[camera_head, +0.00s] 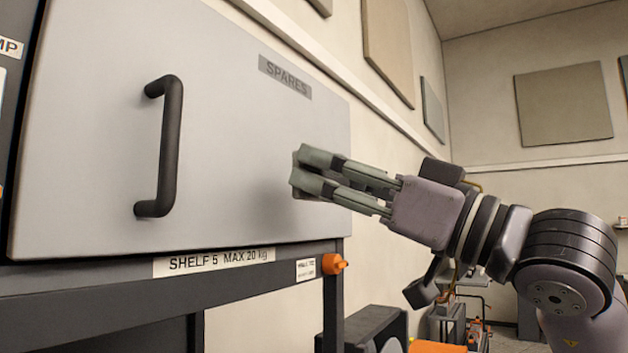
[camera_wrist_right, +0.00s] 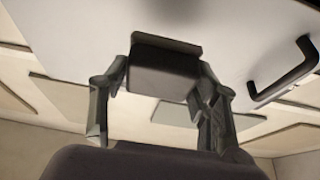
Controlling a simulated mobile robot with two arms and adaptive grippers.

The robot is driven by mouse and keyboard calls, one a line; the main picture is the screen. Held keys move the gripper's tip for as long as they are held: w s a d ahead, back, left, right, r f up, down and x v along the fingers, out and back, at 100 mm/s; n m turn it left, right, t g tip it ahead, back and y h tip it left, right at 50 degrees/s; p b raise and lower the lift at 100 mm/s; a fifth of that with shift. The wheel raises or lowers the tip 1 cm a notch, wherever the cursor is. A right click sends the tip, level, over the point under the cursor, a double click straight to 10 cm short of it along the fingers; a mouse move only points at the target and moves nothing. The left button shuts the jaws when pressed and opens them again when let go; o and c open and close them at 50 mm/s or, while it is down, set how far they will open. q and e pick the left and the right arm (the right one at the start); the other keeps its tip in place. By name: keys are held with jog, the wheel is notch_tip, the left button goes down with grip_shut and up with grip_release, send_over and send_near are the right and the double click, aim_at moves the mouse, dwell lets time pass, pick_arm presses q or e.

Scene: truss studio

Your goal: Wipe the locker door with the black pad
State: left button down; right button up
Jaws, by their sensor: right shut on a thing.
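The locker door (camera_head: 235,150) is a pale grey panel with a black bar handle (camera_head: 171,146) on its left part and a SPARES label. My right gripper (camera_head: 304,172) is in front of the door's right part, its fingers pointing at the panel. In the right wrist view, my right gripper (camera_wrist_right: 163,80) is shut on the black pad (camera_wrist_right: 163,72), which sits between the fingertips close to the door (camera_wrist_right: 230,35). Whether the pad touches the panel I cannot tell. The pad is mostly hidden behind the fingers in the head view. My left gripper is not in view.
The locker stands on a dark shelf frame (camera_head: 120,290) labelled SHELF 5 MAX 20 kg. An orange knob (camera_head: 333,264) sticks out at the frame's right end. The handle (camera_wrist_right: 285,75) stands out from the door. Wall panels (camera_head: 563,103) hang behind.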

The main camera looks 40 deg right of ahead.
jog(key=shift+s+d, duration=0.2)
jog(key=shift+s, duration=0.4)
jog(key=s, duration=0.1)
jog(key=s+d, duration=0.1)
jog(key=s, duration=0.1)
jog(key=shift+d, duration=0.1)
jog(key=shift+w, duration=0.2)
jog(key=shift+s, duration=0.1)
